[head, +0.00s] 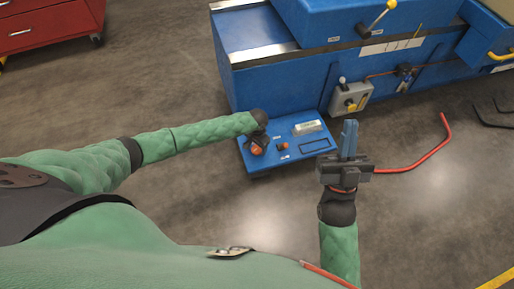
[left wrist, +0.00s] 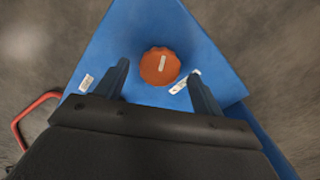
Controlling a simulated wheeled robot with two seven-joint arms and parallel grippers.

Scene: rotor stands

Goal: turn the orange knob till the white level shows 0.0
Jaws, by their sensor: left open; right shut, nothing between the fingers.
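The orange knob (head: 257,151) is on a blue plate (head: 268,165), partly covered by my left gripper (head: 260,142) in the head view. The left wrist view shows the round, ridged knob (left wrist: 160,66) with a pale bar mark, lying between the lines of the open left fingers (left wrist: 159,74). Gaps show on both sides, and I cannot tell the height between fingers and knob. A whitish box (head: 307,127), seemingly the level, sits on the plate; its reading is too small to tell. My right gripper (head: 349,123) is shut and empty, right of the plate.
A smaller orange-red part (head: 282,146) and a dark rectangular outline (head: 314,145) are on the plate. A large blue machine (head: 280,85) stands behind, with a grey lever box (head: 350,98). A red bent bar (head: 430,150) lies on the floor at right. Front floor is clear.

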